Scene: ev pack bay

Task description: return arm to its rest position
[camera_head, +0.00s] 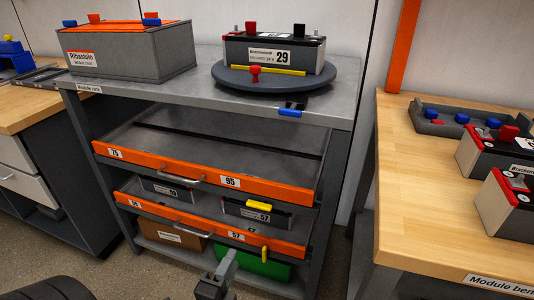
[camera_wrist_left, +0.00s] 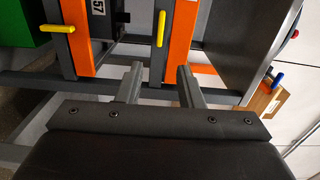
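My left gripper (camera_head: 226,262) is at the bottom middle of the head view, in front of the lower part of the module rack. In the left wrist view its two fingers (camera_wrist_left: 160,84) stand apart with nothing between them, so it is open and empty. Its fingertips are near the rack's lower drawer front and the green bin (camera_head: 262,266), and I cannot tell the exact gap. My right gripper is not in view.
The upper drawer (camera_head: 200,168), which is empty, and the lower drawer (camera_head: 180,216), which holds modules, both stick out of the rack. A turntable (camera_head: 345,78) with module 29 (camera_head: 285,58) sits on top. A wooden bench (camera_head: 410,225) with modules stands at right. Floor is free between rack and bench.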

